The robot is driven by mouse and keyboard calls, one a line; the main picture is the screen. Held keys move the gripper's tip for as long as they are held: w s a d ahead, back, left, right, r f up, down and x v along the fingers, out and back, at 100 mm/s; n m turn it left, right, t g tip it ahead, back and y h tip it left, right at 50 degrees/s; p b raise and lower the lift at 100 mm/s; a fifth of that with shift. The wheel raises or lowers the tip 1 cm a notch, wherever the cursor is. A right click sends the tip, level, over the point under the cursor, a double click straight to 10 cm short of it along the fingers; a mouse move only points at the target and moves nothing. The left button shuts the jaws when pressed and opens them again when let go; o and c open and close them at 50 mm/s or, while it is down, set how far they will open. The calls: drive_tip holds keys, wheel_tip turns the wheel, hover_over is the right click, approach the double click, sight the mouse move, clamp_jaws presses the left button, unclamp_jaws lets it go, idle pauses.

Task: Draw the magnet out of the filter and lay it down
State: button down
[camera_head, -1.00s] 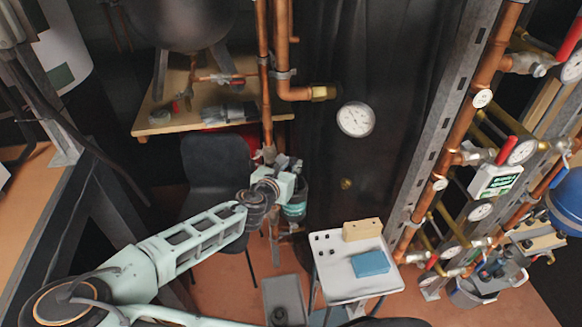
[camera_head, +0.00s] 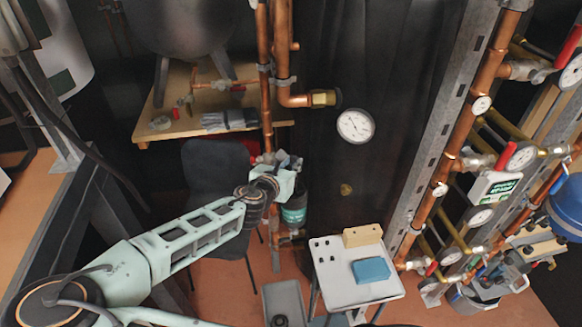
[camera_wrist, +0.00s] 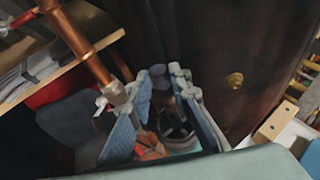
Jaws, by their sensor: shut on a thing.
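The filter (camera_head: 294,207) is a dark upright canister with a teal band, on the copper pipework left of the small white table. My gripper (camera_head: 289,163) is at the top of the filter in the head view. In the wrist view, my gripper's blue-grey fingers (camera_wrist: 160,80) are closed on a small grey piece, which seems to be the magnet's top end. The rest of the magnet is hidden, so I cannot tell how much is inside the filter. The dark filter body (camera_wrist: 174,122) shows between the fingers.
The small white table (camera_head: 343,295) holds a blue block (camera_head: 371,270), a wooden block (camera_head: 362,236) and several small black pieces, with bare room at its front left. Copper pipes (camera_head: 265,80) rise close behind my gripper. A dark chair (camera_head: 215,180) stands left, beyond my arm.

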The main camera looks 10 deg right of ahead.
drive_tip(key=shift+r, duration=1.5)
drive_tip(key=shift+s, duration=0.1)
